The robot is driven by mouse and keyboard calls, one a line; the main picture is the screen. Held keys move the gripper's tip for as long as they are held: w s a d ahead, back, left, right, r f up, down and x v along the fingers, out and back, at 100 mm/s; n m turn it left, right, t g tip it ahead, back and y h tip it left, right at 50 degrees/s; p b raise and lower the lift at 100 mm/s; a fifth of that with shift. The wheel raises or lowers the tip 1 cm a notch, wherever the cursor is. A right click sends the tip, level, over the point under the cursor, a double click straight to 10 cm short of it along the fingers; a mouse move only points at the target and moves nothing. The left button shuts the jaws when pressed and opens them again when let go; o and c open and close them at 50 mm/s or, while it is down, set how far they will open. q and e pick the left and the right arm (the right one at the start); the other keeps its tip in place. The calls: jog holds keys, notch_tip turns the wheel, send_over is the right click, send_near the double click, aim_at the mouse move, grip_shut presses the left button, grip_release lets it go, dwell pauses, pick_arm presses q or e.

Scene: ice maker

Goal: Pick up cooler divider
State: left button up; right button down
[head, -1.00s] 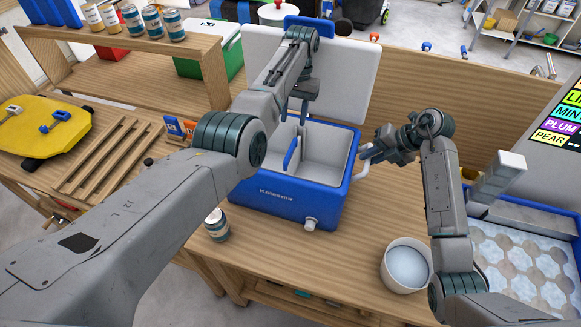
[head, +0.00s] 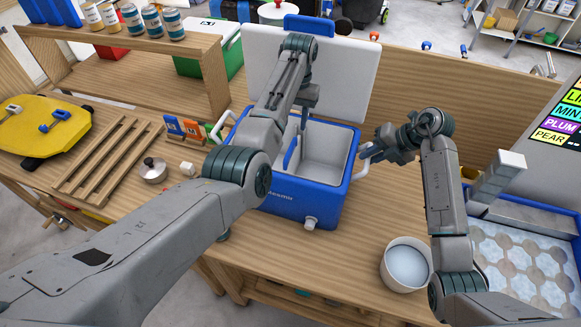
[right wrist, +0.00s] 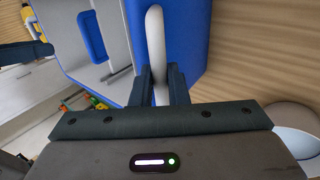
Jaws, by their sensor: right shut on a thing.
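The cooler divider (head: 291,154) is a thin blue upright panel inside the open blue cooler (head: 290,207), toward the left of its white interior. My left gripper (head: 304,122) reaches over the cooler and points down, above and slightly right of the divider's top. It looks apart from the divider; its fingers are seen too edge-on to tell open from shut. My right gripper (head: 368,154) is at the cooler's right side, shut on the white cooler handle (right wrist: 155,35), which passes between its fingers in the right wrist view. My left arm hides part of the cooler's left side.
The white cooler lid (head: 345,80) stands open behind. A white bucket (head: 405,268) is at the front right, beside a blue-edged tray of moulds (head: 520,265). A wooden rack (head: 105,160) and a small metal pot (head: 152,170) lie to the left.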

aim_at(292, 147)
pick_arm(q)
jog(key=shift+s+f, duration=0.25)
jog(key=shift+f, duration=0.7)
jog(key=f, duration=0.4)
jog(key=s+f, duration=0.1)
jog(key=f, duration=0.1)
jog(key=shift+a+f, duration=0.25)
jog(key=shift+f, duration=0.05)
jog(key=f, duration=0.5)
jog(key=shift+s+a, duration=0.35)
grip_shut()
